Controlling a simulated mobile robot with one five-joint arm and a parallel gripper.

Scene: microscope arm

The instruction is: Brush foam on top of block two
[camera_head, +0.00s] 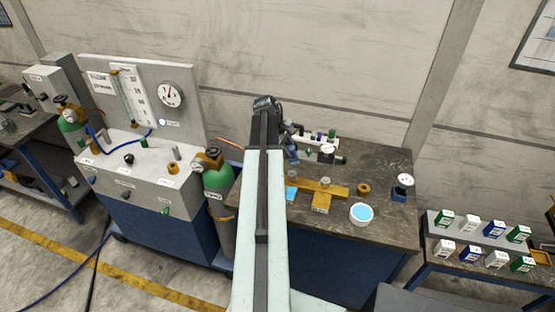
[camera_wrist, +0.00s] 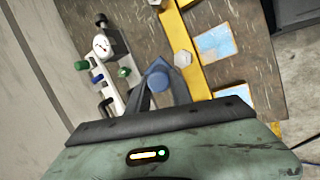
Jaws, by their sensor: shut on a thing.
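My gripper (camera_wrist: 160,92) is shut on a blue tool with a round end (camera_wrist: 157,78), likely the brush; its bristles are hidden. In the head view the gripper is mostly hidden behind my arm, and a blue part shows near the back of the bench. A brass bar with hex fittings (camera_head: 318,186) lies on the bench; it also shows in the wrist view (camera_wrist: 187,75), right of the held tool. A white bowl with blue contents (camera_head: 361,213) stands at the front right. I cannot tell which part is block two, nor see foam on the bar.
Light blue pads (camera_wrist: 215,42) lie beside the bar on the dark bench (camera_head: 380,180). A white manifold with a gauge and green and blue knobs (camera_wrist: 105,68) stands left of the tool.

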